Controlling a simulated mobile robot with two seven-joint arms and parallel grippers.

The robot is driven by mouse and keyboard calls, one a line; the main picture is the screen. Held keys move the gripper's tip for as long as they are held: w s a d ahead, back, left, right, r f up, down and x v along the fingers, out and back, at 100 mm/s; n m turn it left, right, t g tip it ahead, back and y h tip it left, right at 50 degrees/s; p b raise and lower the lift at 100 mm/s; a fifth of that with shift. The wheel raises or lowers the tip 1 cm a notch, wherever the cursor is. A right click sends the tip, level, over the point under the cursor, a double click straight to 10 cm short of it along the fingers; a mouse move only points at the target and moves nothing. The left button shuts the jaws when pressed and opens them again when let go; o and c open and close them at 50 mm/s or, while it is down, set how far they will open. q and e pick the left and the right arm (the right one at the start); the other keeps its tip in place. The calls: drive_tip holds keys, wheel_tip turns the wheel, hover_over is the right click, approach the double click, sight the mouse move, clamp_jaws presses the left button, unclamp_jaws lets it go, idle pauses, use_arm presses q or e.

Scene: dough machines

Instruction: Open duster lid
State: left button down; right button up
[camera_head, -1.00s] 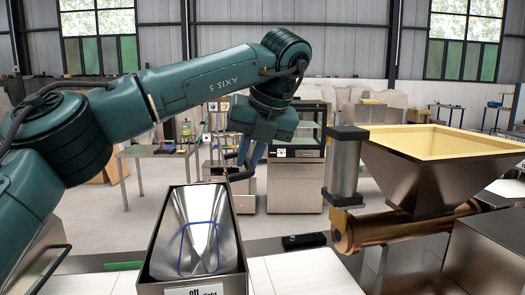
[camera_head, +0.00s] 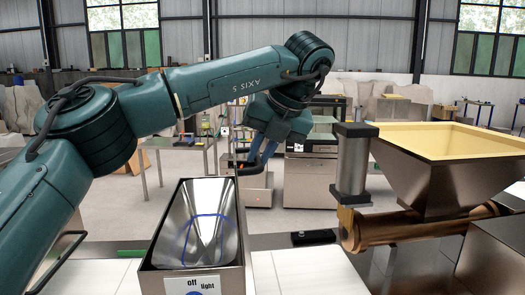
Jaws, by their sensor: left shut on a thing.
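The duster (camera_head: 240,275) is a steel box in the lower middle, with a label reading "off" and "light" on its front. Its top shows a shiny curved metal surface (camera_head: 200,220) with a blue curved outline, perhaps a reflection. I cannot tell whether this surface is the lid or the inside. My left gripper (camera_head: 262,160) is just beyond the duster's far right corner, with blue fingers pointing down. It is shut on a dark bar-like handle (camera_head: 247,171); the fingertips are small and partly hidden. My right gripper is not in view.
A machine with a cream-lined hopper (camera_head: 440,165) and a copper tube (camera_head: 415,228) stands at right. A grey cylinder (camera_head: 353,162) rises beside it. A dark block (camera_head: 313,237) lies on the counter behind the white tiles (camera_head: 305,274). Tables and cabinets stand farther back.

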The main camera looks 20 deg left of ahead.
use_arm(q)
drive_tip(key=c, duration=1.6)
unclamp_jaws()
drive_tip(key=shift+a+f, duration=0.15)
drive_tip(key=shift+f, duration=0.35)
drive_tip(key=shift+o, duration=0.7)
drive_tip(key=shift+r, duration=0.15)
drive_tip(key=shift+r, duration=0.1)
drive_tip(key=p+v, duration=0.2)
drive_tip(key=v, duration=1.1)
drive_tip(key=shift+p, duration=0.3)
